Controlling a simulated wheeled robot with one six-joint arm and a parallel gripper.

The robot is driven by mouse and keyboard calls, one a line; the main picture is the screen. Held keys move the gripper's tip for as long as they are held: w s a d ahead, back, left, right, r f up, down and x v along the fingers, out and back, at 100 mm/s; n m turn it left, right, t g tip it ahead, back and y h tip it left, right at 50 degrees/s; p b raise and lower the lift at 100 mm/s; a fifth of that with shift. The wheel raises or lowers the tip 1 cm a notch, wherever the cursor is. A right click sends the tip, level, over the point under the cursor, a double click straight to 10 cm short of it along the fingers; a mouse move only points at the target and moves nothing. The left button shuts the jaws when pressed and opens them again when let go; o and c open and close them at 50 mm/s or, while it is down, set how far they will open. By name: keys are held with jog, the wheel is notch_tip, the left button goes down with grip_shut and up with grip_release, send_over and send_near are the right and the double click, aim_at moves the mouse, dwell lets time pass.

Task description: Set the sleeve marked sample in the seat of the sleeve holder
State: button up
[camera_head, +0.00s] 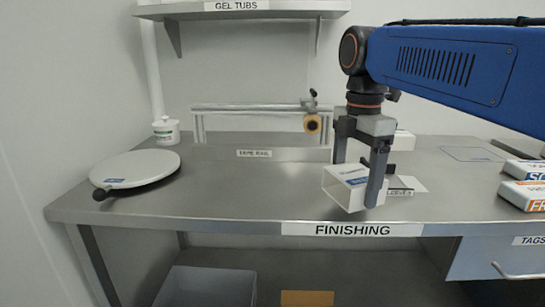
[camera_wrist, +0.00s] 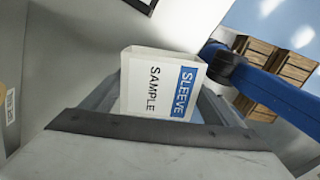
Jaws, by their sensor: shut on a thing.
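My gripper (camera_head: 357,180) is shut on a white open-ended sleeve (camera_head: 345,188) and holds it above the FINISHING table (camera_head: 240,200). One finger is on each side of the sleeve, and its open end faces the left front. In the wrist view the sleeve (camera_wrist: 150,95) shows a blue band reading SLEEVE and the word SAMPLE, between the fingers. A partly covered label (camera_head: 400,192) lies on the table just right of the gripper. I cannot make out the sleeve holder or its seat for certain; the gripper and sleeve hide part of that area.
A round white plate with a dark knob (camera_head: 135,169) is at the left. Lettered boxes (camera_head: 524,195) sit at the right edge. The table's front middle-left is clear.

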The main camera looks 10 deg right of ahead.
jog(key=shift+r, duration=0.15)
dwell(0.3)
jog(key=w+d, duration=0.1)
jog(key=w, duration=0.4)
jog(key=w+d, duration=0.2)
jog(key=w, duration=0.4)
jog(key=w+d, duration=0.2)
jog(key=w, duration=0.4)
jog(key=shift+w, duration=0.15)
jog(key=shift+f, duration=1.8)
jog(key=shift+f, duration=0.15)
jog(key=o, duration=1.1)
